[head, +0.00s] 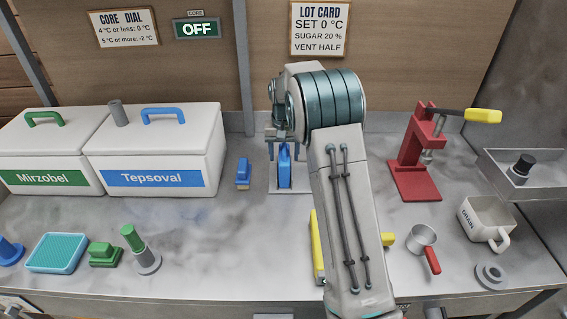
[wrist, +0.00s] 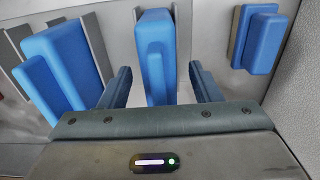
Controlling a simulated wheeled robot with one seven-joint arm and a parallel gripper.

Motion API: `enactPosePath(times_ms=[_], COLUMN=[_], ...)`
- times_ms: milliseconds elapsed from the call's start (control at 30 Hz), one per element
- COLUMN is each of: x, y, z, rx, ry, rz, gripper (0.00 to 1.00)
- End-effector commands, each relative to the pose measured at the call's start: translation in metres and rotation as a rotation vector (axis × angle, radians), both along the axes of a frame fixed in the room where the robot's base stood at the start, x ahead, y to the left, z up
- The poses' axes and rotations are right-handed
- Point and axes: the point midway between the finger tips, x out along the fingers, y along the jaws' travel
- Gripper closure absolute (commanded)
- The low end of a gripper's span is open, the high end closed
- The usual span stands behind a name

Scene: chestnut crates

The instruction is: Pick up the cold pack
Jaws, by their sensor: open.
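A blue cold pack (head: 285,168) stands upright in a pale holder on the counter, below my gripper (head: 284,143). In the wrist view the cold pack (wrist: 155,55) lies between the two dark fingers of my gripper (wrist: 159,82), with a gap on each side. The jaws are open and hold nothing. A second, similar blue pack (wrist: 68,55) stands in a grey holder at the left of the wrist view. My arm hides that one in the head view.
A small blue block with a tan edge (head: 243,172) lies left of the holder. The white Tepsoval box (head: 205,150) stands farther left. A red press (head: 415,165) stands right of my arm. A yellow object (head: 317,245) is partly hidden by my arm. Counter space front left of the holder is clear.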

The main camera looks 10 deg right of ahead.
Motion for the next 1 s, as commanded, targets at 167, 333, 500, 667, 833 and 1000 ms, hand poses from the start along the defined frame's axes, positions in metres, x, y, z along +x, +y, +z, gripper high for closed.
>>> enactPosePath(times_ms=[167,333,500,667,833,1000], x=[0.000,0.000,0.000,0.000,0.001,0.001], y=[0.000,0.000,0.000,0.000,0.000,0.000], z=[-0.009,-0.009,-0.008,-0.008,-0.003,0.022], rx=[0.001,0.001,0.001,0.001,0.000,0.001], ry=[-0.001,-0.001,-0.001,-0.002,-0.003,-0.007], rz=[0.000,0.000,0.000,0.000,0.000,-0.001], gripper=[0.43,0.48,0.96,1.00,1.00,1.00])
